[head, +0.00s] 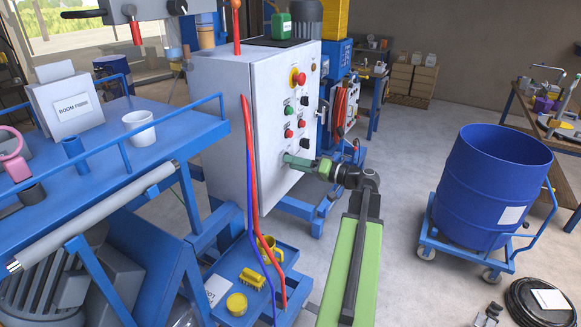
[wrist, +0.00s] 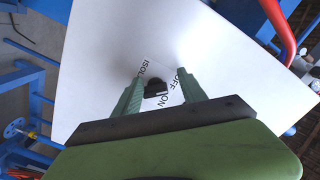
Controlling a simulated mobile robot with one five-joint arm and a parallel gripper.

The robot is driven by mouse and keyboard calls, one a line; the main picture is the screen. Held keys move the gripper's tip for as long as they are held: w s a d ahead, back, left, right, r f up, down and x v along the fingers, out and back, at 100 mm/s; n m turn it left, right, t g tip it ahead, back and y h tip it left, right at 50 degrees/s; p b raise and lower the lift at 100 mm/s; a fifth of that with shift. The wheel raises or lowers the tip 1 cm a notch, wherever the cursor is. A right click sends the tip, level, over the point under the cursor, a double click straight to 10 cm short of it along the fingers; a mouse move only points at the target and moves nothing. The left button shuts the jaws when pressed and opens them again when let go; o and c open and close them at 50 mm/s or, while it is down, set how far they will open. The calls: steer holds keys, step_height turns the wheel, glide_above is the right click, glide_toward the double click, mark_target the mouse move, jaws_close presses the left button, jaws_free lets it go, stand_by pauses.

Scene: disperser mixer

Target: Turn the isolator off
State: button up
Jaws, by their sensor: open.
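The isolator is a small black knob (wrist: 155,88) on the white face of the control cabinet (head: 225,110). In the wrist view the printed words "ISOL…", "OFF" and "ON" surround it, partly covered by my fingers. Its exact pointing is too small to tell. My gripper (wrist: 161,77) is open, with one green finger on each side of the knob. I cannot tell whether either finger touches it. In the head view my gripper (head: 292,160) is at the lower part of the cabinet's front face and hides the isolator there.
A red emergency stop (head: 298,79) and several buttons and knobs sit above on the cabinet face. Red and blue hoses (head: 249,170) hang along its left edge. A blue drum (head: 492,185) stands on a dolly at right.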

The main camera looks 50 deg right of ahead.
steer(key=v, duration=1.7)
steer(key=shift+s, duration=0.2)
